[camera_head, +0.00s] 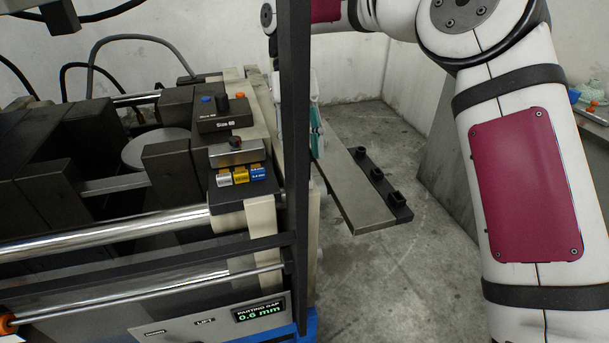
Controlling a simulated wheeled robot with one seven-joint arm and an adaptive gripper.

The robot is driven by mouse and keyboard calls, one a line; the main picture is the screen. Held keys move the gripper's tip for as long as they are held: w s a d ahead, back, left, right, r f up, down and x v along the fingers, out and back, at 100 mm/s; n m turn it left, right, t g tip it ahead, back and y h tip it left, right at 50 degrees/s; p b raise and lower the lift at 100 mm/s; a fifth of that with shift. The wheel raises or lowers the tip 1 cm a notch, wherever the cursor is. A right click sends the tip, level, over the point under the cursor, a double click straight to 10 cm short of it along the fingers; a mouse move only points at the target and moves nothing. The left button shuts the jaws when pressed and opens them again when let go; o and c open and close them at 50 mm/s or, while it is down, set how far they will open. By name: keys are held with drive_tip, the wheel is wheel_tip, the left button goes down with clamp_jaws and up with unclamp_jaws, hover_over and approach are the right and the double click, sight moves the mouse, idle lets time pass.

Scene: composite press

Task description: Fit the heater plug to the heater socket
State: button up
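I cannot make out the heater plug or the heater socket for certain. A grey cable (140,38) arches over the back of the press and comes down behind its dark blocks. My arm enters from the right and bends over at the top, and its wrist end (268,17) goes down behind a black upright post. My gripper is mostly hidden by this post. Pale and teal parts (315,130) beside the post may belong to it. Its fingertips, and anything between them, cannot be seen.
The black post (297,170) stands in front of the press. A metal shelf (352,190) with a black strip of several small square holders (378,174) juts out to the right. A "Size 60" block (222,116) and a "0.6 mm" display (259,312) are on the press. Floor right of it is clear.

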drive_tip(key=v, duration=0.5)
drive_tip(key=shift+w+a+r, duration=0.1)
drive_tip(key=shift+r, duration=0.15)
drive_tip(key=s+d+r+m+t+p, duration=0.55)
drive_tip(key=s+d+r+m, duration=0.9)
drive_tip(key=m, duration=0.65)
drive_tip(key=s+d+f+m+t+y+p, duration=0.1)
drive_tip(key=s+d+m, duration=0.3)
drive_tip(key=s+m, duration=0.5)
drive_tip(key=s+d+f+m+t+p, duration=0.3)
drive_tip(key=s+d+f+m, duration=0.1)
drive_tip(key=s+m, duration=0.5)
drive_tip(key=shift+s+f+m+y, duration=0.15)
drive_tip(key=shift+s+m+y, duration=0.2)
drive_tip(key=shift+s, duration=0.45)
